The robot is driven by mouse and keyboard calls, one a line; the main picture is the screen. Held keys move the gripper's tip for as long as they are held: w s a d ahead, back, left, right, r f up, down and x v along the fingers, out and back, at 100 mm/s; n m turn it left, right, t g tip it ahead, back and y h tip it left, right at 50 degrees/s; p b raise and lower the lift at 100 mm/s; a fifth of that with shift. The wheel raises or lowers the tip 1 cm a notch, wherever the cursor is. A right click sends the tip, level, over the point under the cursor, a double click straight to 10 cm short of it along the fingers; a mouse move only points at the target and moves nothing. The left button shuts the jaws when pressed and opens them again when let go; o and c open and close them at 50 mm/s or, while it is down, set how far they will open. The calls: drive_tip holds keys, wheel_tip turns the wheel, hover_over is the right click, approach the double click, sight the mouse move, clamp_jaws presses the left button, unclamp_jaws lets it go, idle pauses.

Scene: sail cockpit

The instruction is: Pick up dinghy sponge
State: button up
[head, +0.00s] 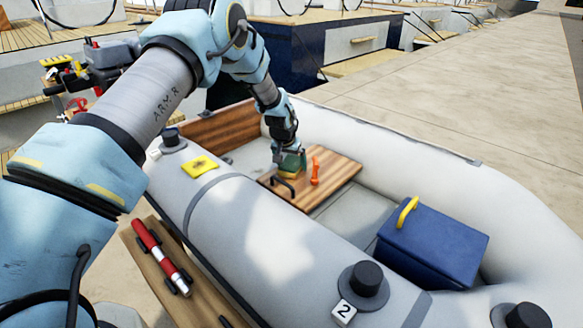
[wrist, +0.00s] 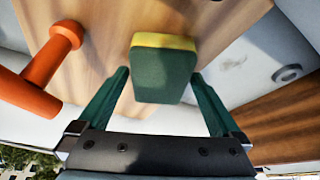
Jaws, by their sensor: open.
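The dinghy sponge (wrist: 163,72) is a block with a dark green body and a yellow layer. In the wrist view it sits between the two green fingers of my gripper (wrist: 160,78), with a visible gap on each side. My gripper is open around it. In the head view my gripper (head: 291,160) is low over the wooden seat board (head: 338,170) of the grey dinghy. A little of the sponge's yellow (head: 288,177) shows under the fingers, which hide most of it.
An orange peg-like item (head: 315,171) stands close to the right of my gripper, and a black handle (head: 283,186) is close in front. A yellow cloth (head: 200,166) lies on the dinghy's near tube. A blue box (head: 433,242) stands in the dinghy at right.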

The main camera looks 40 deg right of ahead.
sight(291, 163)
drive_tip(key=shift+f, duration=0.2)
idle(0.3)
drive_tip(key=c, duration=1.3)
drive_tip(key=shift+r, duration=0.6)
wheel_tip(291, 163, up, 9)
drive_tip(key=shift+r+b, duration=0.2)
drive_tip(key=shift+b, duration=0.45)
